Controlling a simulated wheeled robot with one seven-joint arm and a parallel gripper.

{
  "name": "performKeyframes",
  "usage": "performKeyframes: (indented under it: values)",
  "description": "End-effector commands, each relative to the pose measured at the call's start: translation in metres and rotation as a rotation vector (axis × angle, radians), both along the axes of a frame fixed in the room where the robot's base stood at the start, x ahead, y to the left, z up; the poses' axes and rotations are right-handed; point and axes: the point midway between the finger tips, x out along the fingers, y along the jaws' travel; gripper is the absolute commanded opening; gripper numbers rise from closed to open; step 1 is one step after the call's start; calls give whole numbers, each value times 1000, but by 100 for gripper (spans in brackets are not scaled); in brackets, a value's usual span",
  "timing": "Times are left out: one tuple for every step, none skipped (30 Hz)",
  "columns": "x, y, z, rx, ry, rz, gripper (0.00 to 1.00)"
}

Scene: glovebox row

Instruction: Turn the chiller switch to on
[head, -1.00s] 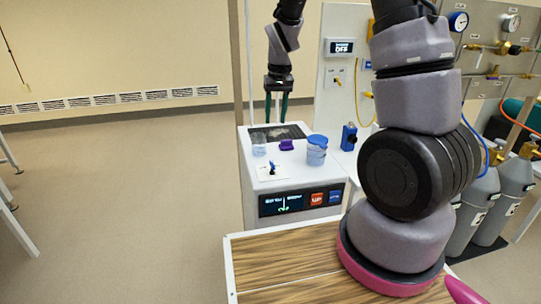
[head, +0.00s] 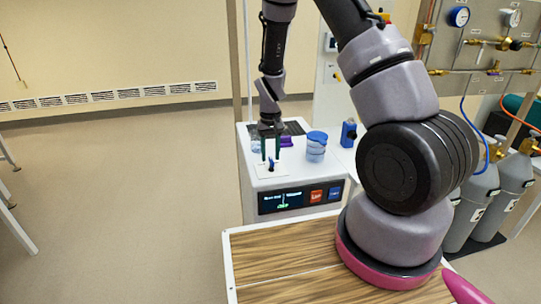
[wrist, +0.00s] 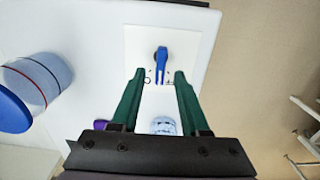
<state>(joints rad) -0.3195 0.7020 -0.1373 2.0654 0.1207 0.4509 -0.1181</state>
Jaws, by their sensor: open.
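The chiller (head: 250,183) is a white box with a dark display on its front. Its switch is a small blue lever (wrist: 161,62) on a white plate (wrist: 190,42) on the top face; it also shows in the head view (head: 270,165). My gripper (wrist: 159,75) is open above the plate, its two green fingers to either side of the lever's near end in the wrist view. I cannot tell whether they touch it. The small plate marks are partly hidden by the fingers.
A blue-lidded jar (head: 316,147) stands right of the switch. A purple item (head: 286,141) and a clear container (head: 256,144) sit behind it. A blue device (head: 348,134) is farther right. A wooden-topped surface (head: 275,255) is in front; gas cylinders (head: 505,195) stand at right.

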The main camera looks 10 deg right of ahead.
Motion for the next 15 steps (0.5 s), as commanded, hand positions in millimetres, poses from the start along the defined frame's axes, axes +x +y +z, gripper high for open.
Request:
performKeyframes:
  values:
    - [0,0,-3,0,0,0,45]
    - [0,0,-4,0,0,0,45]
    - [0,0,-6,0,-1,0,45]
    - [0,0,-6,0,-1,0,45]
    - [0,0,-6,0,-1,0,45]
    - [0,0,-7,0,-1,0,45]
    - [0,0,-7,0,-1,0,45]
    - [0,0,-6,0,-1,0,45]
    - [0,0,-6,0,-1,0,45]
    - [0,0,-6,0,-1,0,45]
    - [0,0,-6,0,-1,0,45]
    - [0,0,-6,0,-1,0,30]
    - [0,0,-6,0,-1,0,18]
    - [0,0,-6,0,-1,0,7]
    - [0,0,-6,0,-1,0,0]
